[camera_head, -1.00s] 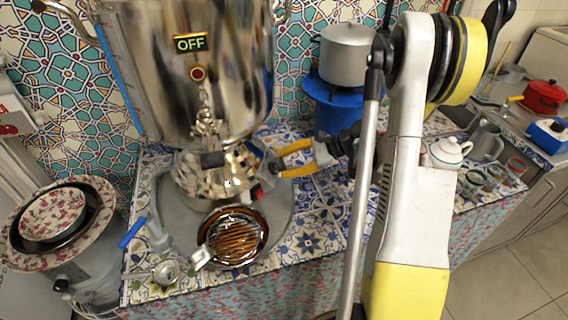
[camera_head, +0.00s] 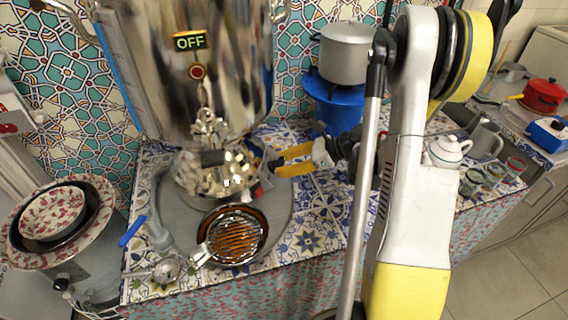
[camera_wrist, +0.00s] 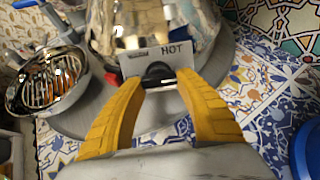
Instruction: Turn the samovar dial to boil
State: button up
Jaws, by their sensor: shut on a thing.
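The shiny metal samovar (camera_head: 235,85) stands on a round grey tray (camera_head: 285,205), with a lit sign reading OFF (camera_head: 190,41) on its front. In the head view my gripper (camera_head: 272,164) reaches in from the right, and the dial is hard to make out there.
A round metal strainer-like dish (camera_head: 235,236) with a grille lies in front of the samovar. A blue stand (camera_head: 335,105) with a grey pot (camera_head: 345,52) is behind my gripper. A white teapot (camera_head: 447,152) and glasses are at the right.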

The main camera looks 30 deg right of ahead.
dwell(0.4)
jog(key=o, duration=1.2)
jog(key=v, duration=1.2)
jog(key=shift+a, duration=0.1)
